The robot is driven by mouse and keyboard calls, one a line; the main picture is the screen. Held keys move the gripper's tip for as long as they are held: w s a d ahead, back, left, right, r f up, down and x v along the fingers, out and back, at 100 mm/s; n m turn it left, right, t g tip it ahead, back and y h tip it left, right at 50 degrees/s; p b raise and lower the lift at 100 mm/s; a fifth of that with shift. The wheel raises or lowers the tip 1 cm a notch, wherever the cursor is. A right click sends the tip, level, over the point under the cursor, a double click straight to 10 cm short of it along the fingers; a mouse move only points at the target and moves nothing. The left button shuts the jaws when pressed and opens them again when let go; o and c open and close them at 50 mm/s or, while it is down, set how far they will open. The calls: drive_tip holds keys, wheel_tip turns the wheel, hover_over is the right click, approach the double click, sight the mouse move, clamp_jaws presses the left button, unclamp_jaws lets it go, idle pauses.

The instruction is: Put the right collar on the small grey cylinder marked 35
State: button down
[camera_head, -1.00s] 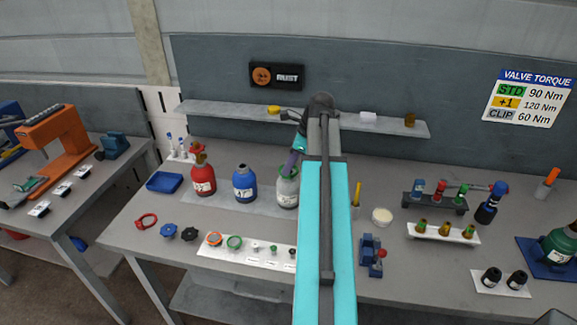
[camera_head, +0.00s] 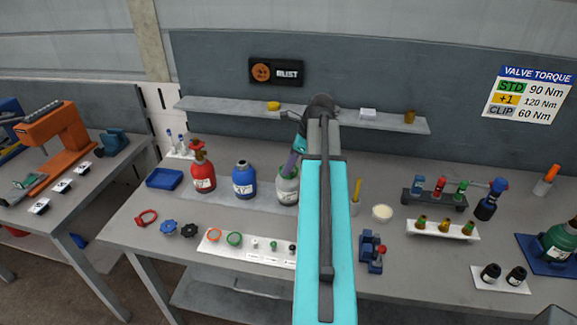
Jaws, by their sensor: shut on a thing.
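The small grey cylinder (camera_head: 287,192) stands upright at the right end of the row on the mat, with a white label on its front. My gripper (camera_head: 291,170) is right at its top, pointing down and slightly left. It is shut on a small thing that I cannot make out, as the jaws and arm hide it. Whether that thing touches the neck is unclear. An orange ring collar (camera_head: 214,235) and a green ring collar (camera_head: 235,239) lie on the white strip (camera_head: 262,257) in front. The marking 35 is too small to read.
A shelf (camera_head: 225,109) runs behind. A cup with a yellow stick (camera_head: 356,197) and a blue fixture (camera_head: 371,252) are right of my arm.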

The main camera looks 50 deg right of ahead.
drive_tip(key=shift+f, duration=0.5)
drive_tip(key=c, duration=1.8)
unclamp_jaws()
drive_tip(key=shift+r, duration=0.15)
drive_tip(key=shift+r+p, duration=1)
drive_tip(key=shift+r, duration=1.9)
drive_tip(key=shift+f, duration=0.1)
